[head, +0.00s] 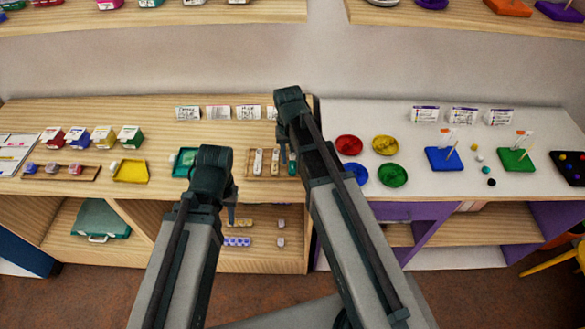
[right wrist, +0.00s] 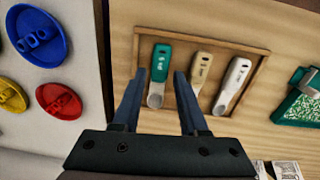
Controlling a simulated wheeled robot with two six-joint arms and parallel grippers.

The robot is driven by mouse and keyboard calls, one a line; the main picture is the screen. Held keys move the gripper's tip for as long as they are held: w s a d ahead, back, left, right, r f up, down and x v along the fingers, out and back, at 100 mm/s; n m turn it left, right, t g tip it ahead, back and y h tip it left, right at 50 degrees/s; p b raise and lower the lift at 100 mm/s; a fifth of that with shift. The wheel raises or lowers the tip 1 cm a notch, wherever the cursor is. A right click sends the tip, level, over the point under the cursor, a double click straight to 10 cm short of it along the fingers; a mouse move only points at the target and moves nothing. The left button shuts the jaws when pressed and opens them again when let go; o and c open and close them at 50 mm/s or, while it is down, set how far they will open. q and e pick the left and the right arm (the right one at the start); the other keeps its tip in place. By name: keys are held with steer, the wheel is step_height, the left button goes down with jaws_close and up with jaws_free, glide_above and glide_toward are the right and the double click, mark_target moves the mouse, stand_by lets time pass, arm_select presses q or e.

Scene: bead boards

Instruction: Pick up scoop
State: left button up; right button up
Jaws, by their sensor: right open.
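A wooden tray (right wrist: 262,75) holds three scoops side by side: a green scoop (right wrist: 159,72), a beige scoop (right wrist: 188,82) and a white scoop (right wrist: 232,85). In the head view the tray (head: 252,176) lies on the wooden table, with the white scoop (head: 258,161), beige scoop (head: 275,161) and green scoop (head: 292,166). My right gripper (right wrist: 160,76) is open and empty. In its wrist view the green scoop shows between the fingertips; contact cannot be seen. My left gripper (head: 231,212) hangs in front of the table's front edge; its jaws are too small to read.
A green tray (head: 184,162) and a yellow tray (head: 131,171) stand left of the scoop tray. Red (head: 348,145), yellow (head: 385,145), blue (head: 356,174) and green (head: 392,174) dishes stand on the white table to the right. Small cards (head: 218,113) stand behind.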

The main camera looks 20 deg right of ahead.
step_height(320, 180, down, 2)
steer(key=shift+f+b, duration=0.2)
steer(key=shift+b, duration=0.4)
arm_select(q)
step_height(320, 180, down, 2)
steer(key=shift+f, duration=0.1)
arm_select(e)
steer(key=shift+r, duration=0.1)
jaws_close()
steer(key=shift+r, duration=0.1)
